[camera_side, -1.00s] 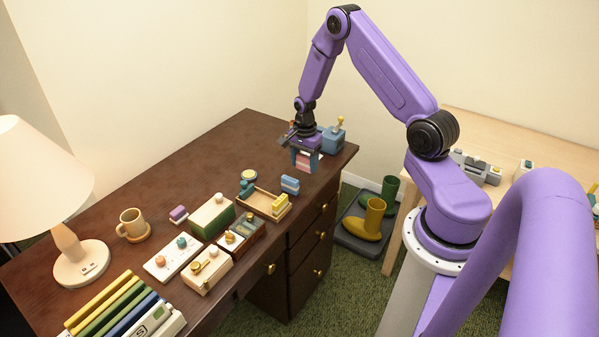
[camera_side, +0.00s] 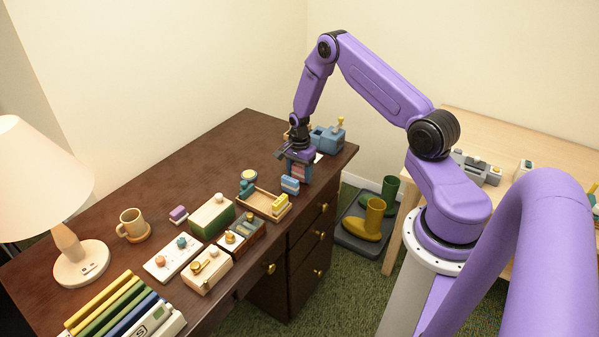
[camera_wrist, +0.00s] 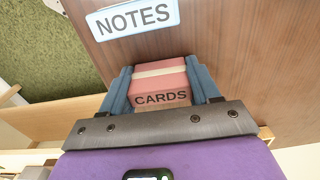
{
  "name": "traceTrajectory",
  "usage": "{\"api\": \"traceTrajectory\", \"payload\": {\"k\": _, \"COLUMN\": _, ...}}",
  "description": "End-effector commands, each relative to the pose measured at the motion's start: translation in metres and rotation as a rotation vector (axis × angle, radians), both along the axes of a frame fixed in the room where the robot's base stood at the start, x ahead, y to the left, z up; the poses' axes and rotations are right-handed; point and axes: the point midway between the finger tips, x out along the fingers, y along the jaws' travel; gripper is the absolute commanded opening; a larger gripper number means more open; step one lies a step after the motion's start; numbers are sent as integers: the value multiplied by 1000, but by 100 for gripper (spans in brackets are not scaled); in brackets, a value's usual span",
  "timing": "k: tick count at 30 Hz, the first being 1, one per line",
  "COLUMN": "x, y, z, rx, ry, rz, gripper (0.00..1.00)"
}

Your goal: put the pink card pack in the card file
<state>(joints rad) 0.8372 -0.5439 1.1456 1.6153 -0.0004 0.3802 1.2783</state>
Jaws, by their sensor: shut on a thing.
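The pink card pack (camera_wrist: 160,80) has a pale band and the word CARDS on it. My gripper (camera_wrist: 163,88) is shut on it, with one blue finger on each side. In the side view my gripper (camera_side: 299,170) is at the right part of the dark desk, behind the blue-and-white NOTES block (camera_side: 290,186). The pack is mostly hidden there, and I cannot tell its height above the desk. The NOTES block also shows at the top of the wrist view (camera_wrist: 135,17). I cannot tell for sure which container is the card file.
A wooden tray (camera_side: 250,208) holds small blue and yellow things. Beside it are a dark compartmented box (camera_side: 256,236) and a green box with a cream lid (camera_side: 211,217). The desk's back left is clear.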

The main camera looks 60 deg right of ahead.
Motion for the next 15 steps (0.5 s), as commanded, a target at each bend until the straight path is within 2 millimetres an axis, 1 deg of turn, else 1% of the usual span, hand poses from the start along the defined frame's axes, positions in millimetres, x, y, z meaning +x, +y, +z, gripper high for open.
{"api": "traceTrajectory", "payload": {"k": 4, "x": 0, "y": 0, "z": -4, "rx": 0, "ry": 1, "rz": -1, "gripper": 31}}
{"api": "traceTrajectory", "payload": {"k": 5, "x": 0, "y": 0, "z": -4, "rx": 0, "ry": 0, "rz": -1, "gripper": 68}}
{"api": "traceTrajectory", "payload": {"k": 6, "x": 0, "y": 0, "z": -4, "rx": 0, "ry": 0, "rz": -1, "gripper": 81}}
{"api": "traceTrajectory", "payload": {"k": 7, "x": 0, "y": 0, "z": -4, "rx": 0, "ry": 0, "rz": -1, "gripper": 87}}
{"api": "traceTrajectory", "payload": {"k": 15, "x": 0, "y": 0, "z": -4, "rx": 0, "ry": 0, "rz": 0, "gripper": 87}}
